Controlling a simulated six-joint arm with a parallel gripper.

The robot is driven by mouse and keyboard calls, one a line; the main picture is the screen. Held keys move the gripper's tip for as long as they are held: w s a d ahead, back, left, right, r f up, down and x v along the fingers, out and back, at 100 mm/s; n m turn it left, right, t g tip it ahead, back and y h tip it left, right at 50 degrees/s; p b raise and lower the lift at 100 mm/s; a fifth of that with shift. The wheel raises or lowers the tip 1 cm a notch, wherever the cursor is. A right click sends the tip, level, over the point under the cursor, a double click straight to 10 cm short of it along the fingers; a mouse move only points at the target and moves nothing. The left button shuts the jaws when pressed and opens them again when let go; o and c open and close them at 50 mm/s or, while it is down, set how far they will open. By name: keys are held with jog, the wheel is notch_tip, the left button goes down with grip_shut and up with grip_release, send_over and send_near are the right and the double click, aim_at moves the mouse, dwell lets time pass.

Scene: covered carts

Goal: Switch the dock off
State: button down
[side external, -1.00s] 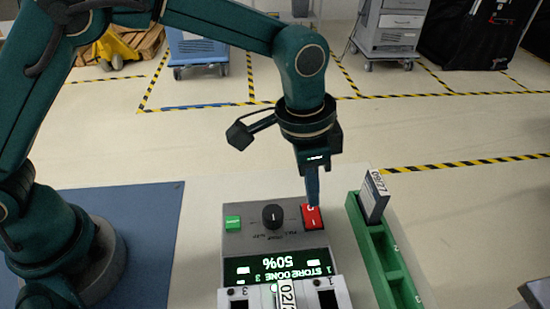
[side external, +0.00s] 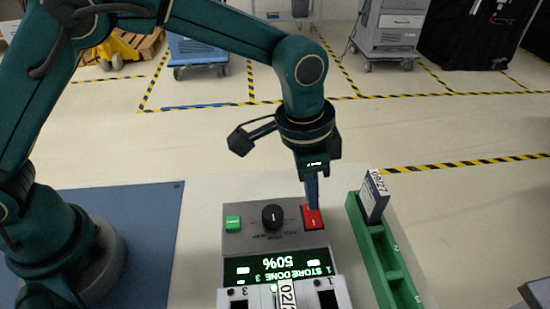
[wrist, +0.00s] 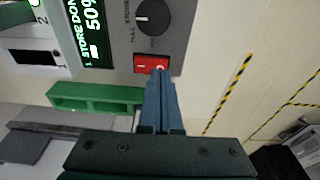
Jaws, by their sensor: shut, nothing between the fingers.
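The dock (side external: 247,241) is a grey box with a lit screen (side external: 277,266) reading "STORE DONE" and "50%". Its panel has a green button (side external: 233,223), a black knob (side external: 273,216) and a red rocker switch (side external: 313,218). My gripper (side external: 312,205) is shut and empty, pointing down with its tips at the far part of the red switch. In the wrist view the fingertips (wrist: 160,73) overlap the edge of the red switch (wrist: 147,63) that bears the "O" mark. The tips hide part of the switch, and I cannot tell how hard they touch.
A green rack (side external: 383,255) stands right of the dock, with a labelled cartridge (side external: 374,197) upright in its far end. Another labelled cartridge (side external: 287,294) sits in the dock's near slots. Carts stand far back on the floor.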

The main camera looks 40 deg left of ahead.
jog(key=shift+f, duration=0.4)
jog(key=shift+r, duration=3.55)
jog(key=s+a+r+n+t, duration=0.3)
jog(key=a+r+n, duration=0.1)
jog(key=a+r, duration=0.75)
jog(key=s+a+f+n, duration=0.2)
jog(key=s+a+f, duration=0.1)
jog(key=s, duration=0.2)
jog(key=s+a+f+n+t+y, duration=0.1)
jog(key=s+a+f+n, duration=0.1)
jog(key=s+a+f, duration=0.2)
jog(key=s, duration=0.2)
jog(key=shift+s+a+f+n, duration=0.25)
jog(key=shift+s+f+n, duration=0.05)
jog(key=shift+n, duration=0.1)
